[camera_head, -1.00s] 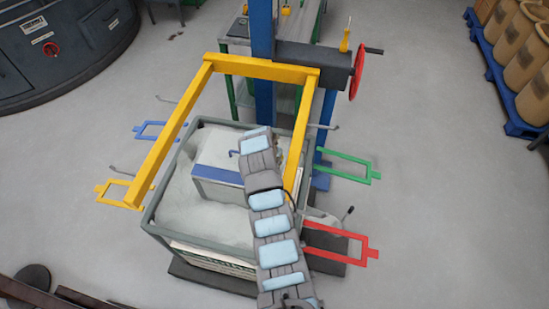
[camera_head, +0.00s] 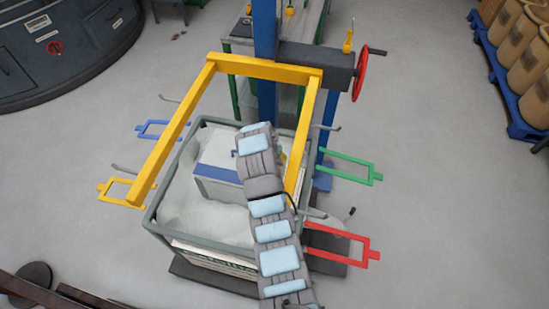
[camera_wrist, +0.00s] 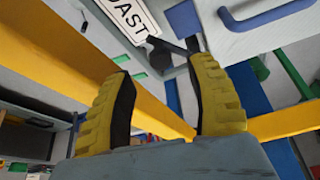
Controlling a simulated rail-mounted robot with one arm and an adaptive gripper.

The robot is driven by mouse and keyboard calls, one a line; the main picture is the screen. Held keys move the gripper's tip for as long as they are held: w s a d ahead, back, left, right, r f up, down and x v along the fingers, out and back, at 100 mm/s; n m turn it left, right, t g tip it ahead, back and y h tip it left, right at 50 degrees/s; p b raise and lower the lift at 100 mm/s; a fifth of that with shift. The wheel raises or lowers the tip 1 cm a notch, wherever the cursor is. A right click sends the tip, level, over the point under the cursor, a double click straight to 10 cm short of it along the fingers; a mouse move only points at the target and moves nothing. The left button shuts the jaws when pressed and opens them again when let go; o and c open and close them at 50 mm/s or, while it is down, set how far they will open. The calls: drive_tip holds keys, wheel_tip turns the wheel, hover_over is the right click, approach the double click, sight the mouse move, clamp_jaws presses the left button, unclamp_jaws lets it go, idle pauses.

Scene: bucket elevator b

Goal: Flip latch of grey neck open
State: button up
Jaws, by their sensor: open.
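In the wrist view my gripper (camera_wrist: 163,70) is open, with its two yellow ribbed fingers spread apart and nothing held. Beyond the fingertips is a pale grey body (camera_wrist: 235,42) with a blue handle (camera_wrist: 265,17). A small dark latch-like part (camera_wrist: 188,46) sits by the right fingertip; I cannot tell whether they touch or whether this is the grey neck's latch. In the head view a grey box with a blue edge (camera_head: 217,174) stands in pale material inside the bin (camera_head: 158,221). My arm covers its right side and hides most of the gripper.
A yellow frame (camera_head: 265,69) spans above the bin. A blue post (camera_head: 265,90) and a red handwheel (camera_head: 361,74) stand behind. Yellow, blue, green (camera_head: 350,167) and red (camera_head: 342,242) bracket arms stick out around the bin.

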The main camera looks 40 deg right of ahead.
drive_tip(key=v, duration=0.7)
drive_tip(key=shift+r, duration=0.2)
